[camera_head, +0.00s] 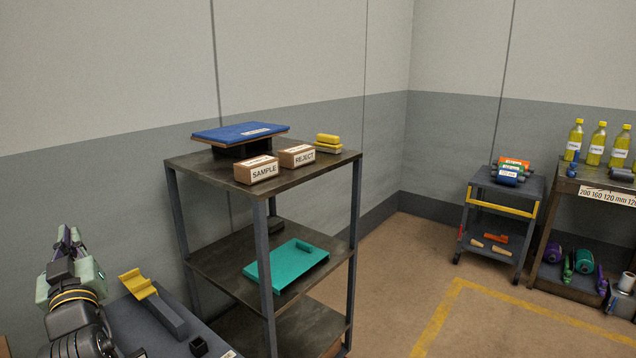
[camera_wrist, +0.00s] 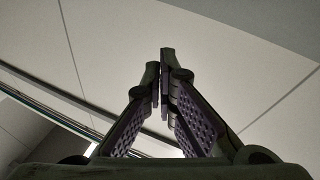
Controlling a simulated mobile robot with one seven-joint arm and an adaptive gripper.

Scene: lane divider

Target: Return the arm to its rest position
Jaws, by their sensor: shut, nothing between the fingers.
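My gripper (camera_head: 66,243) is at the lower left in the head view, raised beside a low dark surface and pointing upward. In the wrist view my gripper (camera_wrist: 161,75) has its two fingers together at the tips, with nothing between them. My arm's wrist and dark links show below the gripper in the head view.
A dark shelf rack (camera_head: 215,166) stands close to the right of my arm, with a blue board (camera_head: 240,132) and SAMPLE (camera_head: 264,172) and REJECT (camera_head: 304,159) boxes on top. A yellow-topped grey piece (camera_head: 168,315) lies near my gripper. Open floor (camera_head: 400,290) lies right of the rack.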

